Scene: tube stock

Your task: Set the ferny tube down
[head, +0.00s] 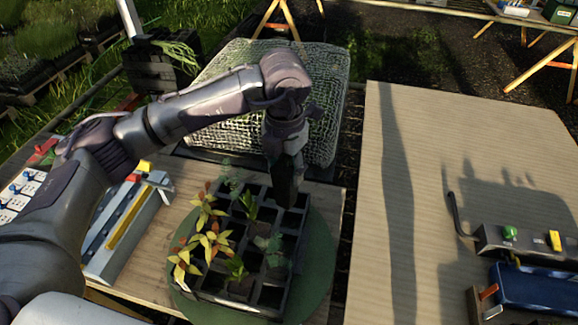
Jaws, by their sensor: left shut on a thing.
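My left gripper (286,160) points down over the right back part of a black celled tray (243,308). It is shut on a dark square tube (286,188), which I take to be the ferny tube; its foliage is mostly hidden by the gripper. The tube looks upright, with its lower end at the tray's back right cells. I cannot tell whether it is in a cell or just above. Feathery plants stand in the tray at the back left (231,178) and right of the middle (271,246). My right gripper is not in view.
The tray sits on a round green disc (319,262) on a wooden table. Red-and-yellow-leaved plants (184,262) fill its left side; several cells look empty. A grey rack (140,228) stands left, a mesh-covered block (330,95) behind.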

